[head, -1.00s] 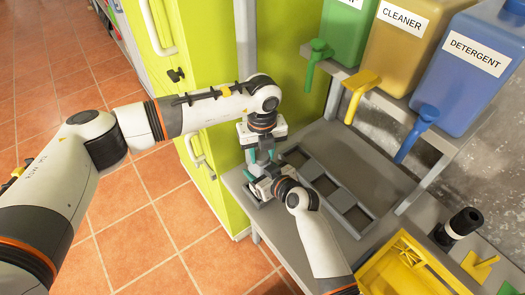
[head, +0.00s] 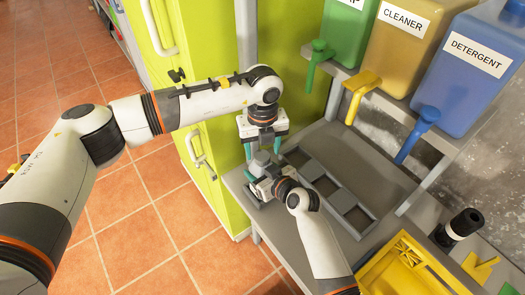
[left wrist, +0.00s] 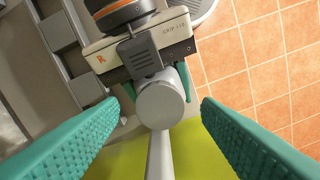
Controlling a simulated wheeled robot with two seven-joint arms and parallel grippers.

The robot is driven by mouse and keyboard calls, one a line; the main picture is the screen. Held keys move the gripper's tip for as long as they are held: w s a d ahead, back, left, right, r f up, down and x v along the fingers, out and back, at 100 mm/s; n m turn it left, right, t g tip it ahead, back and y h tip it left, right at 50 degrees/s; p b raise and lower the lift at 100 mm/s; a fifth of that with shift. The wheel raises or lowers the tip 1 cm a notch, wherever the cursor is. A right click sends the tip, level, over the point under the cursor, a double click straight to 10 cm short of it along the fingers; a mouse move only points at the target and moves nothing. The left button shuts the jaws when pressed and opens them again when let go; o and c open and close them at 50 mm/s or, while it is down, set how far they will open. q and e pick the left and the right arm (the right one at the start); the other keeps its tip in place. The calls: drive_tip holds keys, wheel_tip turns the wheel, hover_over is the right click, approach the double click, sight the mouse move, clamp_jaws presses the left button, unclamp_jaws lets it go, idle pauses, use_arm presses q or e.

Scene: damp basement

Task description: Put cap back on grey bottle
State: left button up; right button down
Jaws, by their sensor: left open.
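The grey bottle (head: 261,167) stands at the near left end of the grey worktop, largely hidden by my grippers. A round, smooth grey top, which looks like the cap (left wrist: 160,104), sits on it in the left wrist view. I cannot tell how firmly it is seated. My left gripper (head: 263,150) points down over the bottle, its teal fingers wide open on either side of the top and apart from it. My right gripper (head: 262,184) comes in from the side, low on the bottle, with its teal fingers around the body; it also shows in the left wrist view (left wrist: 157,88).
A grey rack (head: 325,186) with square compartments lies beside the bottle. A yellow crate (head: 410,268) and a black-topped bottle (head: 459,227) are at the right. A lime-green cabinet (head: 215,125) stands behind at the left.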

use_arm(q)
wheel_tip(320, 180, up, 2)
drive_tip(key=shift+r, duration=0.15)
drive_tip(key=shift+o, duration=0.2)
drive_tip(key=shift+r, duration=0.1)
wheel_tip(320, 180, up, 3)
drive_tip(key=n, duration=0.4)
drive_tip(key=shift+w, duration=0.15)
drive_tip(key=shift+f, duration=4)
drive_tip(key=shift+c, duration=0.2)
drive_tip(key=c, duration=1)
